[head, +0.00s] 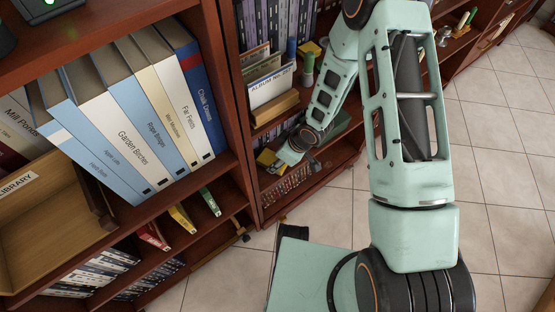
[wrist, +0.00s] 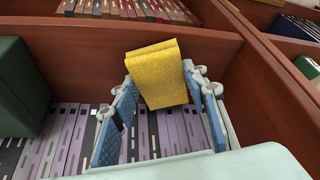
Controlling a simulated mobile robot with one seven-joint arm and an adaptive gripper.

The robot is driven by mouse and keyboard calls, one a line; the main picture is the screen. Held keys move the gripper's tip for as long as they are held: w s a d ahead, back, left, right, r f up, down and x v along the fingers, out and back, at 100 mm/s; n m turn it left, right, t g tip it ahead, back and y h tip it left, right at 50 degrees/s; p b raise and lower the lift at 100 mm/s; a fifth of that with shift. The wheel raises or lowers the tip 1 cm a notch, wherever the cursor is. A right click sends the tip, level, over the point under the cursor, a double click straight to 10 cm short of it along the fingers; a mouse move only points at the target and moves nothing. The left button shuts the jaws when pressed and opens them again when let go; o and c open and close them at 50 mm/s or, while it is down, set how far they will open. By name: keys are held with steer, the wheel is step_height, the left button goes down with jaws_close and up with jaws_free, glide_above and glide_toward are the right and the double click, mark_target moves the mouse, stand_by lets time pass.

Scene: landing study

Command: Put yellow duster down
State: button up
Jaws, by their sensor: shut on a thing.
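The yellow duster (wrist: 158,75) is a folded, block-like yellow piece in the wrist view. My gripper (wrist: 160,84) has its blue-padded fingers on either side of it and is shut on it. In the head view my gripper (head: 283,160) reaches into a low shelf compartment of the middle bookcase, with the yellow duster (head: 266,158) at its tip. In the wrist view, a row of purple and grey spines (wrist: 60,140) lies under and around the fingers. I cannot tell whether the duster touches the wood or the spines.
A dark green box (wrist: 22,85) stands at left in the wrist view. Reddish wooden boards (wrist: 90,38) bound the compartment behind and at right. In the head view, an album box (head: 270,88) stands above my gripper, and large binders (head: 130,135) fill the left shelf. Tiled floor (head: 500,190) is clear.

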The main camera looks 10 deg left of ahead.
steer(key=shift+f, duration=0.2)
steer(key=o, duration=1.5)
steer(key=shift+c, duration=0.2)
steer(key=shift+r, duration=0.2)
steer(key=shift+d+r, duration=0.1)
steer(key=shift+r, duration=0.25)
steer(key=p+v, duration=0.3)
steer(key=v, duration=0.4)
steer(key=shift+f, duration=0.1)
steer(key=shift+d, duration=0.1)
